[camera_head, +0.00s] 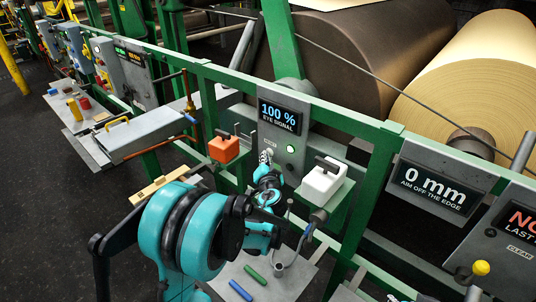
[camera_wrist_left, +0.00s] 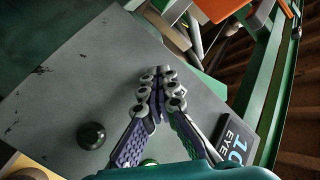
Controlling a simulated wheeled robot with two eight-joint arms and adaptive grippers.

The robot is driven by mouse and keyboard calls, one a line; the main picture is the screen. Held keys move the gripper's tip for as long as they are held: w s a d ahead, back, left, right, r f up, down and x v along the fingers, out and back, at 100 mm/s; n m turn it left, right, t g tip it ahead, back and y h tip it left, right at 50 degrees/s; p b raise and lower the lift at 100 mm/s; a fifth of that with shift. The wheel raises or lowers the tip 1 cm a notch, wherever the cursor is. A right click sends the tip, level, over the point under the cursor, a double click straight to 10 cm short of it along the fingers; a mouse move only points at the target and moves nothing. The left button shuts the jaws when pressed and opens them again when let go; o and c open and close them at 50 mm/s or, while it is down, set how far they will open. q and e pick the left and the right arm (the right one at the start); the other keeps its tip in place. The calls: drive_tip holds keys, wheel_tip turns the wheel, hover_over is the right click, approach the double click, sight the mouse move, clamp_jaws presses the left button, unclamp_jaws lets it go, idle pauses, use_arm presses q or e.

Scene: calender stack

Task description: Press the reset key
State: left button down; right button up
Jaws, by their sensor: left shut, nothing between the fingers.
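A grey panel (camera_head: 240,125) carries a display reading 100 % EYE SIGNAL (camera_head: 280,117), which also shows in the left wrist view (camera_wrist_left: 238,138). Below the display is a small label too small to read, with a lit green button (camera_head: 290,149). A dark round knob (camera_wrist_left: 92,135) shows on the panel in the left wrist view. I cannot pick out a reset key for certain; the fingers may hide it. My left gripper (camera_head: 267,154) is shut and empty in front of the panel, left of the green button. In the left wrist view its fingertips (camera_wrist_left: 160,75) meet over the grey panel; contact is unclear. My right gripper is not in view.
An orange block with a handle (camera_head: 224,148) stands left of the gripper, and a white one (camera_head: 324,180) stands to the right. Green rails (camera_head: 375,200) and large rolls (camera_head: 490,80) lie behind. A tray (camera_head: 262,272) holds green and blue sticks.

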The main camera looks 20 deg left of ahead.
use_arm(q)
drive_tip(key=shift+s, duration=0.15)
drive_tip(key=shift+s+a, duration=0.25)
drive_tip(key=shift+s, duration=0.4)
drive_tip(key=shift+s, duration=0.1)
drive_tip(key=shift+s+a+b, duration=0.1)
drive_tip(key=shift+s+a, duration=0.2)
drive_tip(key=shift+s, duration=0.45)
drive_tip(key=shift+s+a+b, duration=0.1)
drive_tip(key=shift+s+a, duration=0.15)
drive_tip(key=shift+s, duration=0.5)
drive_tip(key=shift+s+a+b, duration=0.1)
drive_tip(key=shift+s+a, duration=0.2)
drive_tip(key=shift+s, duration=0.45)
drive_tip(key=s+d+f+g+h, duration=0.1)
drive_tip(key=s+d, duration=0.3)
drive_tip(key=s, duration=0.5)
drive_tip(key=s+d+f+n+g+h, duration=0.1)
drive_tip(key=s+d+f+g+h, duration=0.1)
drive_tip(key=s, duration=0.7)
drive_tip(key=s+d+f+n+g+h, duration=0.1)
drive_tip(key=s+d+g+h, duration=0.3)
drive_tip(key=s+d, duration=0.3)
drive_tip(key=shift+s+d+f+g, duration=0.15)
drive_tip(key=shift+s+f+g, duration=0.2)
drive_tip(key=shift+s, duration=0.8)
